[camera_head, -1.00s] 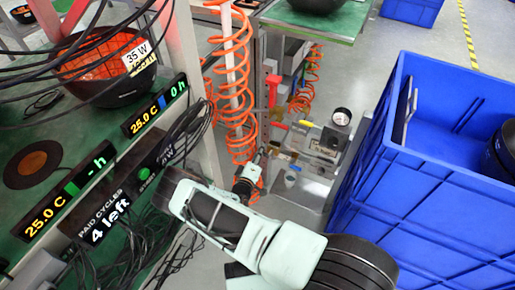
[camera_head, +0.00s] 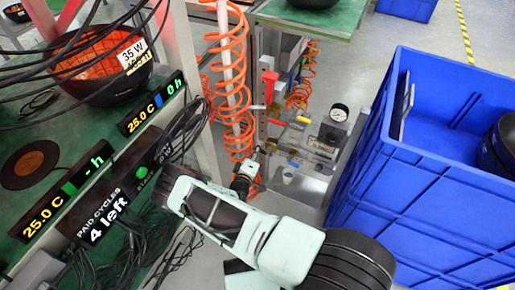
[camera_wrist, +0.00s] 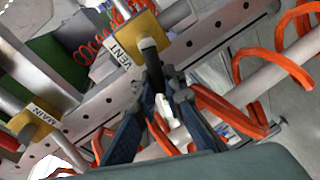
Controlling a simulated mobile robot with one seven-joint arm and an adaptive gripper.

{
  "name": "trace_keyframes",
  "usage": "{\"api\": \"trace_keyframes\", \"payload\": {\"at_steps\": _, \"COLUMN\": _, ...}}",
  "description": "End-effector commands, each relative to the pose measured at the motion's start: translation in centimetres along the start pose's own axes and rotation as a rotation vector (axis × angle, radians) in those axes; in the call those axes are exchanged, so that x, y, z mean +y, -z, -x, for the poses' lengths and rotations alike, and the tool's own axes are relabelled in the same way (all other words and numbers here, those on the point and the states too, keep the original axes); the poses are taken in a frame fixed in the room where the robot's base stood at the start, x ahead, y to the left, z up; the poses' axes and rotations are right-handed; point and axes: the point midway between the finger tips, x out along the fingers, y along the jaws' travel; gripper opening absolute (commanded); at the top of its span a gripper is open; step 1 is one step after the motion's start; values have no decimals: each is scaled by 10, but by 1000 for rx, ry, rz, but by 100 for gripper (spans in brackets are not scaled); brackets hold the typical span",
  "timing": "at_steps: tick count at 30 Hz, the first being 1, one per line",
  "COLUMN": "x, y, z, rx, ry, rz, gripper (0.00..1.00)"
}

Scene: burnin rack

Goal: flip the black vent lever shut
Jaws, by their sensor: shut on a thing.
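The black vent lever (camera_wrist: 150,58) shows in the wrist view at the yellow valve block with the VENT label (camera_wrist: 122,53). The lever lies between my gripper's fingertips (camera_wrist: 159,80), which are closed on it. The lever's lower part is partly hidden by the fingers. In the head view my gripper (camera_head: 246,176) reaches in low beside the orange coiled hose, and the lever is too small there to make out.
A second yellow block with a MAIN label (camera_wrist: 36,118) sits at the left in the wrist view. Orange coiled hose (camera_head: 230,80) hangs close by my gripper. A pressure gauge (camera_head: 339,113) and a large blue crate (camera_head: 430,195) stand to the right. Cables and displays crowd the left bench.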

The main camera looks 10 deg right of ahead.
Motion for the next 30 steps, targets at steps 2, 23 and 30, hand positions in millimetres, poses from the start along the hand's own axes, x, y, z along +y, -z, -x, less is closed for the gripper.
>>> {"api": "trace_keyframes", "payload": {"at_steps": 2, "x": -2, "y": 0, "z": -1, "rx": -11, "ry": 5, "rz": 48, "gripper": 0}}
{"api": "trace_keyframes", "payload": {"at_steps": 23, "x": -14, "y": -2, "z": -2, "rx": -60, "ry": 33, "rz": 309, "gripper": 0}}
{"api": "trace_keyframes", "payload": {"at_steps": 30, "x": -14, "y": -2, "z": -2, "rx": -60, "ry": 32, "rz": 309, "gripper": 28}}
